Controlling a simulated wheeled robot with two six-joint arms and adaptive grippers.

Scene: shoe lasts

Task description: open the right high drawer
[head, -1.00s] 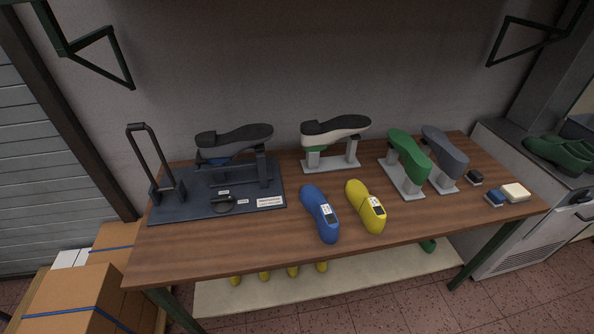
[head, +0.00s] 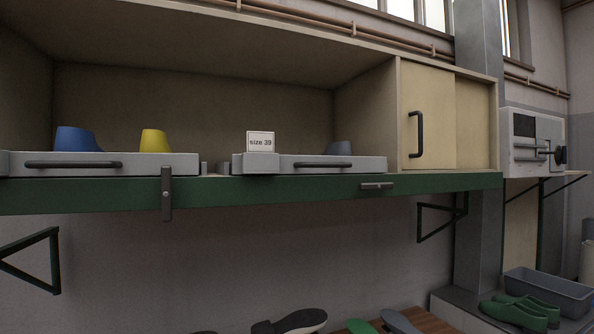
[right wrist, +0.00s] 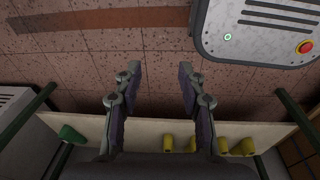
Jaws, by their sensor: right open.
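The right high drawer (head: 300,168) is a low grey tray-like drawer on the high shelf in the head view. It has a dark bar handle (head: 335,163) on its front. A "size 39" card (head: 260,141) stands at its left end, and a grey last (head: 339,148) shows behind its front. It looks pushed in, though its depth is hard to judge. A small metal bar (head: 377,185) lies horizontal on the green shelf edge below its right end. My right gripper (right wrist: 160,75) is open and empty in the right wrist view, over the floor and away from the drawer. My left gripper is not in view.
A sliding door (head: 435,115) with a handle stands right. Green brackets (head: 440,215) hang below the shelf. A lower shelf (right wrist: 150,128) bears yellow and green lasts.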

